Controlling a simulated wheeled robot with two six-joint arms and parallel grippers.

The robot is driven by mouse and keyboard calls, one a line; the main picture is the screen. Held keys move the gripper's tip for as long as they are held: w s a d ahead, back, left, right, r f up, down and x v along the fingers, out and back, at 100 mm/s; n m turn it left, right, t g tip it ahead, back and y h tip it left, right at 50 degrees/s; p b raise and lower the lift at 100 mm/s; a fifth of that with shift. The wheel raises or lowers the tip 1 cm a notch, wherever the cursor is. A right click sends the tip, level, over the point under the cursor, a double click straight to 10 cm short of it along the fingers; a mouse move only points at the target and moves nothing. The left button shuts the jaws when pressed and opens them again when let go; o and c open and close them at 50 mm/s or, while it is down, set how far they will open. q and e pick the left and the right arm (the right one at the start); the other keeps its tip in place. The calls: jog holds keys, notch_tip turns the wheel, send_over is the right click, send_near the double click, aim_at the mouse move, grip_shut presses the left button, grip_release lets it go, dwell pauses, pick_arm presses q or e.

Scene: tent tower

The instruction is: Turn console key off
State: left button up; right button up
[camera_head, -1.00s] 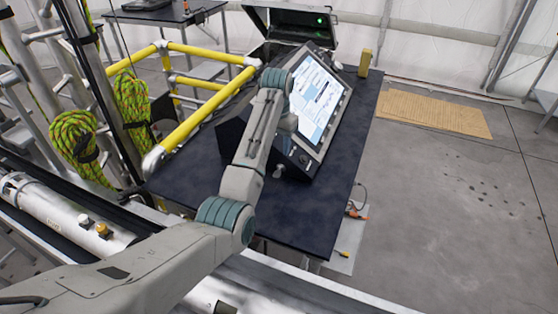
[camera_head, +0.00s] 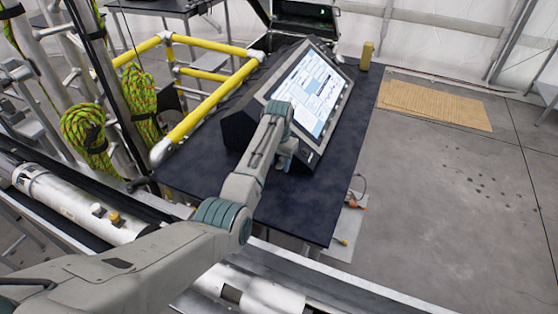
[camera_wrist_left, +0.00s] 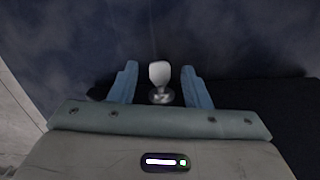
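The console (camera_head: 242,122) is a dark sloped box with a lit screen (camera_head: 312,90), standing on a dark table (camera_head: 305,205). The console key (camera_wrist_left: 160,72) is a pale grey knob on a round metal base, seen in the left wrist view. My left gripper (camera_wrist_left: 160,92) is open, with one blue finger on each side of the key and a visible gap on both sides. In the head view the left gripper (camera_head: 284,159) is at the console's lower front, and the arm hides the key there. My right gripper is not in view.
Yellow railings (camera_head: 205,110) run along the table's left side. Green rope coils (camera_head: 85,135) hang further left. A small yellow object (camera_head: 366,56) stands at the table's far right corner. The floor to the right is open, with a tan mat (camera_head: 435,106).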

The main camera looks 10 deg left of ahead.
pick_arm(q)
jog(key=c, duration=0.4)
jog(key=shift+c, duration=1.4)
grip_shut()
jog(key=shift+a+h, duration=0.2)
jog(key=shift+h, duration=0.3)
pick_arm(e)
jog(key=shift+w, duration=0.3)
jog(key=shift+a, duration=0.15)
pick_arm(q)
jog(key=o, duration=0.8)
grip_release()
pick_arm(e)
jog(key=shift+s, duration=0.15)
